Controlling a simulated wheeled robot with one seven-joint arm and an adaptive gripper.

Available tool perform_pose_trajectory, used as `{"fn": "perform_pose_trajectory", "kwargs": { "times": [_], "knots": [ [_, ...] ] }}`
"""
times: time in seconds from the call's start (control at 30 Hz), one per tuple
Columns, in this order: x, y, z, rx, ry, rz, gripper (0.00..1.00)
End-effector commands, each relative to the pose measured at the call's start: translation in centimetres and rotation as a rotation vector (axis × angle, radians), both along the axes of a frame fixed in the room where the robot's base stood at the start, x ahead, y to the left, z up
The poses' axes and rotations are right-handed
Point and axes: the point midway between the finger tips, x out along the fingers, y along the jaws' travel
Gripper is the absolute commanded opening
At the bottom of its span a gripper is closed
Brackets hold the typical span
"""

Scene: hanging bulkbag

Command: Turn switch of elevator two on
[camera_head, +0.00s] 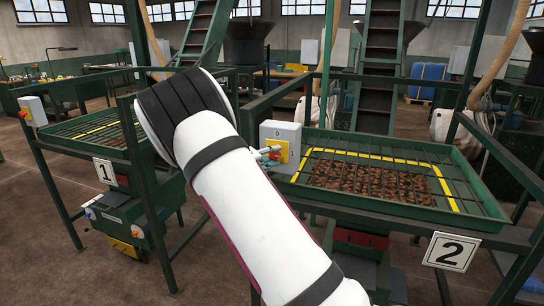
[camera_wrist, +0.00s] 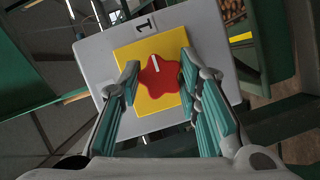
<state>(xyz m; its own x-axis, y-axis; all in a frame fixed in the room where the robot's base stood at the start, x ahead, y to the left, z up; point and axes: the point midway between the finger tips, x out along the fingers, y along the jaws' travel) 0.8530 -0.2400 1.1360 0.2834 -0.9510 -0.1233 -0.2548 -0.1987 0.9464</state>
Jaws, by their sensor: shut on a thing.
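The switch box of elevator two (camera_head: 289,133) is a light grey box with a yellow plate, on the frame by the tray marked 2. In the wrist view the box (camera_wrist: 97,62) fills the middle, with a red star-shaped knob (camera_wrist: 160,76) on its yellow plate (camera_wrist: 127,55). The knob's white mark points up, toward the "1" label (camera_wrist: 143,22). My gripper (camera_wrist: 158,70) has its teal-padded fingers on either side of the knob, shut on it. In the head view my gripper (camera_head: 268,154) is at the box's front, and the knob is mostly hidden.
The green grated tray (camera_head: 480,207) of elevator two holds brown material. A "2" sign (camera_head: 451,252) hangs on its frame. Elevator one, with its "1" sign (camera_head: 105,171) and own switch box (camera_head: 33,110), stands at left. Green frame posts and rails surround the box.

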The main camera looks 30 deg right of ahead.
Motion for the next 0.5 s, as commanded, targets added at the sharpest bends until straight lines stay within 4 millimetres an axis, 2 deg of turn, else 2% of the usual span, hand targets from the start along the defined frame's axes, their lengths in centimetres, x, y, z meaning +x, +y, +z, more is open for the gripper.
{"fn": "perform_pose_trajectory", "kwargs": {
  "times": [0.27, 0.3, 0.37, 0.5],
  "knots": [
    [-0.09, -0.06, -0.16, 0.003, 0.0, -0.002, 0.03],
    [-0.09, -0.06, -0.16, 0.003, 0.0, -0.003, 0.36],
    [-0.09, -0.06, -0.17, 0.003, 0.0, -0.002, 0.49],
    [-0.06, -0.03, -0.12, 0.001, 0.001, -0.002, 0.52]
  ]
}}
